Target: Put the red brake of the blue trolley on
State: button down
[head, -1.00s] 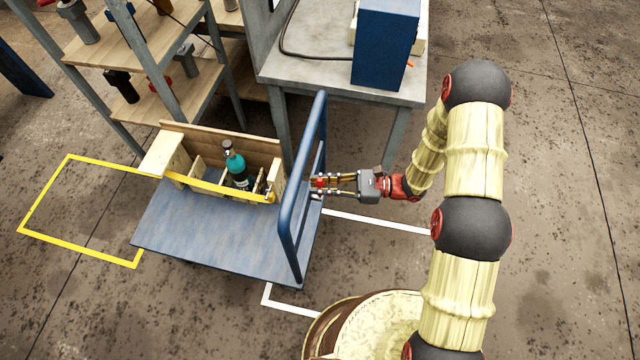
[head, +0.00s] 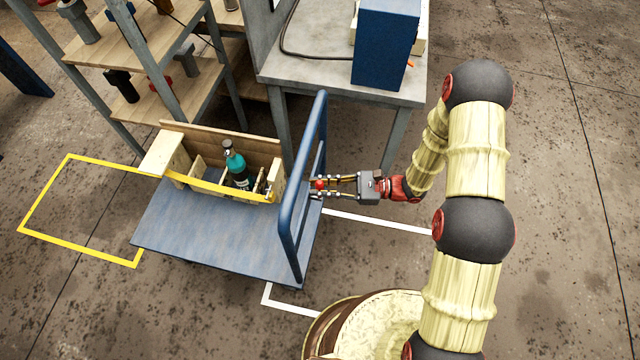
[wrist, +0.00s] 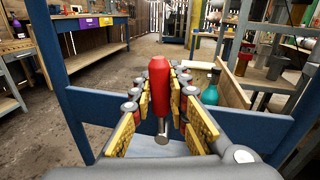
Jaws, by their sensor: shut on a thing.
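The blue trolley (head: 215,230) stands on the floor with its blue push handle (head: 290,235) on the right side. The red brake (wrist: 159,85) is an upright red grip on a thin metal stem in the wrist view. It also shows as a small red spot at the handle in the head view (head: 320,184). My gripper (head: 322,187) reaches in from the right, at the handle. In the wrist view its yellow-padded fingers (wrist: 160,112) stand on both sides of the brake and are shut on it. The exact contact points are hard to see.
A wooden crate (head: 176,160) with a teal bottle (head: 236,164) sits on the trolley. A grey table (head: 330,72) with a blue box (head: 385,45) stands behind. Shelves (head: 160,93) are at the back left. Yellow (head: 75,248) and white (head: 375,222) lines mark the floor.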

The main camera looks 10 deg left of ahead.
jog(key=shift+s+a+f+n+t+h+b, duration=0.1)
jog(key=shift+s+f+n+t+h+b, duration=0.25)
jog(key=shift+s+n, duration=0.75)
jog(key=shift+s+a+f+n+t+h+b, duration=0.1)
jog(key=shift+s+f+n+b, duration=0.45)
jog(key=shift+n, duration=0.8)
jog(key=shift+s+f+n+t+h+b, duration=0.15)
jog(key=shift+s+f+n+t+b, duration=0.15)
jog(key=shift+s+n, duration=0.85)
jog(key=shift+w, duration=0.15)
jog(key=c, duration=1.7)
grip_release()
jog(key=shift+c, duration=0.2)
jog(key=shift+d, duration=0.1)
jog(key=d, duration=0.4)
jog(key=d+r, duration=0.1)
jog(key=d, duration=0.6)
jog(key=shift+w+d+r, duration=0.3)
jog(key=shift+w+d, duration=0.05)
